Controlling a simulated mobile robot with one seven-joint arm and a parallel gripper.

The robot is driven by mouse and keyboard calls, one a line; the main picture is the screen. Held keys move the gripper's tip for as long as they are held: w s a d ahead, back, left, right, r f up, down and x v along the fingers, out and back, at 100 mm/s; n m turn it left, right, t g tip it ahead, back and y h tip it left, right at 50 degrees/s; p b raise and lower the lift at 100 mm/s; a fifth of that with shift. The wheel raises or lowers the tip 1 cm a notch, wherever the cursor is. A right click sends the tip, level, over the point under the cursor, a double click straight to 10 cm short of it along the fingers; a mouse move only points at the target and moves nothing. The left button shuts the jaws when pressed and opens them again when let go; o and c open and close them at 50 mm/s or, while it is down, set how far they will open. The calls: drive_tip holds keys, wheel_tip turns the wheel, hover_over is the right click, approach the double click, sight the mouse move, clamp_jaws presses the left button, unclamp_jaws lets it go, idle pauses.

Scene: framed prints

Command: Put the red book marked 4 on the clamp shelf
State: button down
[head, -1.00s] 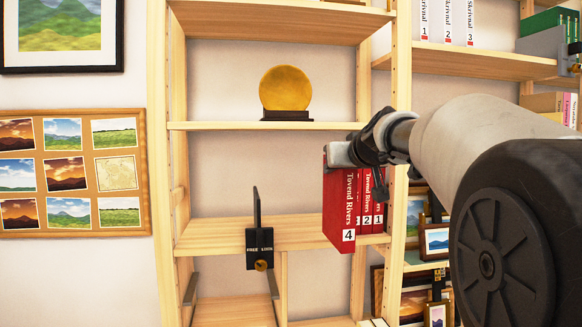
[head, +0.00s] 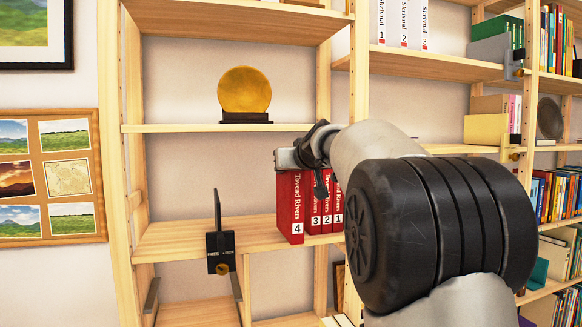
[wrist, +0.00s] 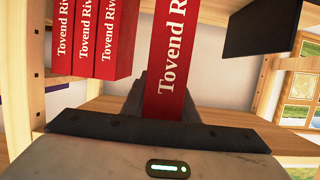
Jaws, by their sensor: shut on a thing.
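The red book marked 4 (head: 291,208) is upright, spine facing out, with my gripper (head: 296,158) shut on its top part. It stands at the front of the wooden clamp shelf (head: 180,238), just left of the red books 3, 2 and 1 (head: 326,212), and sticks out a little ahead of them. I cannot tell whether its base touches the shelf. The black clamp (head: 220,242), with a brass knob and upright plate, is left of it across a gap. The wrist view shows the held book (wrist: 172,55) apart from the other red books (wrist: 90,40).
A golden disc on a dark base (head: 245,92) stands on the shelf above. Wooden uprights (head: 357,90) flank the bay. White books (head: 402,22) stand on a shelf at upper right. The clamp shelf is bare between the clamp and book 4.

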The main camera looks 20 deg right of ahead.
drive_tip(key=r+p+x, duration=0.1)
drive_tip(key=p+x, duration=0.4)
drive_tip(key=x, duration=0.5)
drive_tip(key=shift+w+r, duration=0.2)
drive_tip(key=shift+r, duration=0.05)
idle(0.3)
idle(0.4)
drive_tip(key=c, duration=1.3)
unclamp_jaws()
drive_tip(key=shift+c, duration=0.2)
drive_tip(key=b+v, duration=0.5)
drive_tip(key=v, duration=1.2)
drive_tip(key=shift+s, duration=0.2)
